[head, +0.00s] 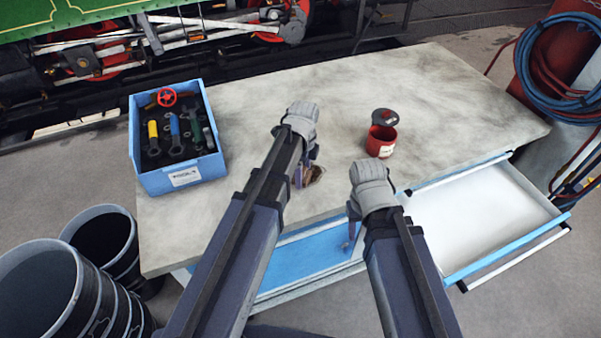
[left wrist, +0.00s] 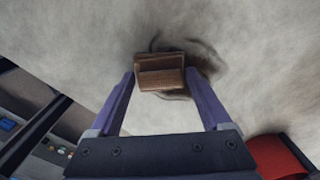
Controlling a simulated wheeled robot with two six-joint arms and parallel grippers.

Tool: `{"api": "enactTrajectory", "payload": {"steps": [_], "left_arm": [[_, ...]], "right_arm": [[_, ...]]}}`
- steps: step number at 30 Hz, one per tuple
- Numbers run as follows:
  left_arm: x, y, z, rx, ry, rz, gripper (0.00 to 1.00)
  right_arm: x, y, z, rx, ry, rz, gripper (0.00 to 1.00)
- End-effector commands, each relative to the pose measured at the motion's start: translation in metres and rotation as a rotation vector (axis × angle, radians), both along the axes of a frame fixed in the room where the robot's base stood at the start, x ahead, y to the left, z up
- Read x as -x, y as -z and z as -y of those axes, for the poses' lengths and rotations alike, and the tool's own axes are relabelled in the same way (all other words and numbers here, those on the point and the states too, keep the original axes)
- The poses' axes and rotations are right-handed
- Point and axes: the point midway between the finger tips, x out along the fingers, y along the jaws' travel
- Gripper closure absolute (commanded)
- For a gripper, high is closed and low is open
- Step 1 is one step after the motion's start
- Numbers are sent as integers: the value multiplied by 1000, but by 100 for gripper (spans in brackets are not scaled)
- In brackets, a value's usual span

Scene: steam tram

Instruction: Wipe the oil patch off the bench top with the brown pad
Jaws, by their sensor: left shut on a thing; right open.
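The brown pad (left wrist: 160,72) is a small wooden-looking block between the fingers of my left gripper (left wrist: 160,85), which is shut on it. The pad is low over or on the bench top (head: 440,100); whether it touches is hard to tell. The dark oil patch (left wrist: 207,62) shows around the pad, mostly to its right, with thin streaks above and below it. In the head view my left gripper (head: 306,172) partly hides the pad and the patch. My right gripper (head: 351,232) is open and empty near the bench's front edge.
A red can (head: 381,141) with a dark lid stands right of my left gripper. A blue tool crate (head: 185,178) sits at the bench's left end. An open drawer (head: 485,215) juts out at front right. Dark bins (head: 105,240) stand at left. The bench's back right is clear.

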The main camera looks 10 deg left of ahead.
Motion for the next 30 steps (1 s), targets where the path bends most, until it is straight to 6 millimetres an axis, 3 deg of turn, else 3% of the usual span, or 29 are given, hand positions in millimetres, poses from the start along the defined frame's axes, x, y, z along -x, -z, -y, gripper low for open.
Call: {"api": "enactTrajectory", "payload": {"steps": [9,20,30], "left_arm": [[-16,3,21,0,2,0,63],[-20,3,28,1,1,1,63],[-35,1,50,1,2,1,63]], "right_arm": [[0,3,0,0,0,0,50],[0,3,0,0,0,0,50],[0,1,0,0,0,0,50]]}}
